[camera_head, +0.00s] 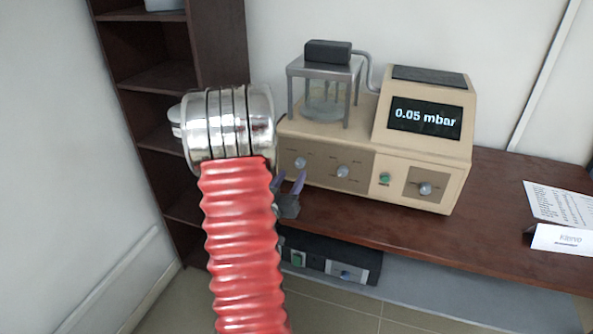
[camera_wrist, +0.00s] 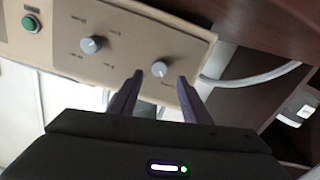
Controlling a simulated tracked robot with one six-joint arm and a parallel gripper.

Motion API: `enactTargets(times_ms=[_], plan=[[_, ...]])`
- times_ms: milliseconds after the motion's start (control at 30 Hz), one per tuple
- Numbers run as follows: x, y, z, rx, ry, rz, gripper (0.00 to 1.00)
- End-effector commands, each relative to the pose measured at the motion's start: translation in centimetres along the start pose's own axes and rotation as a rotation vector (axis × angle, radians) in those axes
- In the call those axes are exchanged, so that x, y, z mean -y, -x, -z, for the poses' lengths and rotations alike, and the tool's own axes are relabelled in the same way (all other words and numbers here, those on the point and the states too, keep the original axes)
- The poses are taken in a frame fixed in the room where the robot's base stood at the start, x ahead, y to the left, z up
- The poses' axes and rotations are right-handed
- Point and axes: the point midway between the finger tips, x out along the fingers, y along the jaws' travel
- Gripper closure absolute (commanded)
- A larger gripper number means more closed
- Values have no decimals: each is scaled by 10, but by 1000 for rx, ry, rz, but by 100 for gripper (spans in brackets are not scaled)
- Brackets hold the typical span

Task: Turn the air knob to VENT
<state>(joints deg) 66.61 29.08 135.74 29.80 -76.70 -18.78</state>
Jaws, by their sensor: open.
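A beige vacuum device has a front panel (camera_head: 325,184) with a left knob (camera_head: 300,162) and a middle knob (camera_head: 342,171); another knob (camera_head: 425,188) is further right. The labels are too small to read, so I cannot tell which is the air knob. My gripper (camera_head: 288,178) is open, with purple fingers, in front of the panel's left end. In the wrist view, which shows the panel roughly upside down, the left knob (camera_wrist: 160,68) appears between the open fingertips (camera_wrist: 159,77), not gripped. The middle knob (camera_wrist: 91,45) is to its left there.
A green button (camera_head: 384,178) sits between the middle and right knobs. The display (camera_head: 426,118) reads 0.05 mbar. A glass chamber (camera_head: 326,95) stands on top of the device. A dark shelf (camera_head: 150,80) is at left; papers (camera_head: 560,204) lie at right.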

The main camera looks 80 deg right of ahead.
Motion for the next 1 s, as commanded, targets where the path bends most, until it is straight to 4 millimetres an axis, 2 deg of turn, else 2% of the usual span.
enactTargets(times_ms=[200,400,767,1000], plan=[[1,-34,0,-1,-1,-3,57],[3,-52,1,-1,0,0,57],[4,-56,1,-1,0,2,57],[5,-55,1,-1,0,3,74]])
